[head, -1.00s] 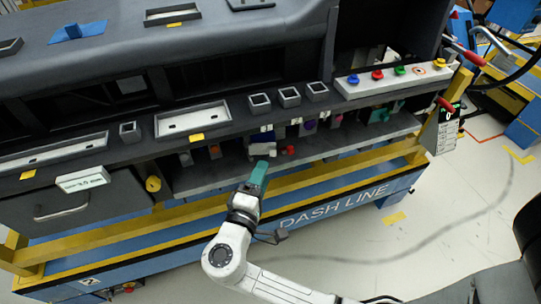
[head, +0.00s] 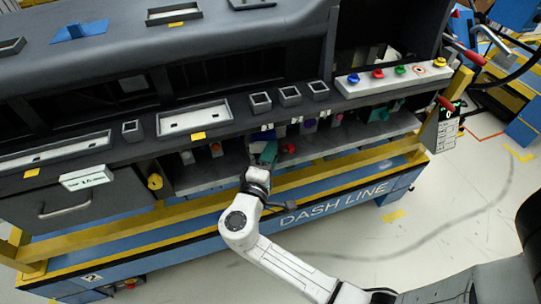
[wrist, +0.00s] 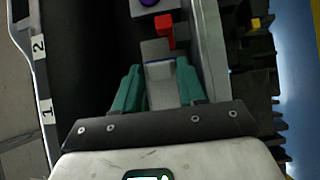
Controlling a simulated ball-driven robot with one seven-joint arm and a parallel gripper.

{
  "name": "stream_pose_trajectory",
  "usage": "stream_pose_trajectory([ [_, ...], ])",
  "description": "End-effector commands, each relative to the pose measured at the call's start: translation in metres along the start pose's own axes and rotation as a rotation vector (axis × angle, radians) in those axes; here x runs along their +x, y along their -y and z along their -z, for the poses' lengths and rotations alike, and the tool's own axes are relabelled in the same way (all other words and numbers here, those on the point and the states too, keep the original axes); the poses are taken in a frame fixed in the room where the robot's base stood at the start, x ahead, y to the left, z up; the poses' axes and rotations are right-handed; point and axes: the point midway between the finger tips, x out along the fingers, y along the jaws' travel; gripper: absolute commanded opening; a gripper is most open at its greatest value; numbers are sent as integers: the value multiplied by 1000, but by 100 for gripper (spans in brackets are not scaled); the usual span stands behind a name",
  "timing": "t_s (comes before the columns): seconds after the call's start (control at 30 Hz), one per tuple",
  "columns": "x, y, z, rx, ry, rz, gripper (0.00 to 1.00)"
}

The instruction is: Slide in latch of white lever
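My gripper (wrist: 160,84) has two teal fingers that stand apart in the wrist view. A pale grey-white block (wrist: 161,71) with a blue edge, which looks like the white lever's part, lies between the fingers. I cannot tell whether they touch it. A red piece (wrist: 165,31) stands just beyond it. In the head view my gripper (head: 266,150) reaches into the shelf under the dashboard, with a red part (head: 288,149) to its right. The white lever is mostly hidden behind the gripper there, and the latch cannot be made out clearly.
A purple part (wrist: 148,3) lies beyond the red piece. Labels 1 and 2 mark the panel edge (wrist: 42,75) at left. The dashboard overhang (head: 225,125) is above the gripper, and a yellow rail (head: 330,170) runs below the shelf. Several coloured buttons sit on a white box (head: 393,78).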

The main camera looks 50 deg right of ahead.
Motion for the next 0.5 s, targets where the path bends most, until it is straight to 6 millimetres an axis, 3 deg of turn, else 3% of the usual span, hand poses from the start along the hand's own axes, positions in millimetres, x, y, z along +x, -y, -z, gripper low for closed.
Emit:
stream_pose_trajectory([
  [0.23, 0, 0, 0, -1, 0, 1, 11],
  [0.5, 6, 2, -3, -2, -78, 0, 10],
])
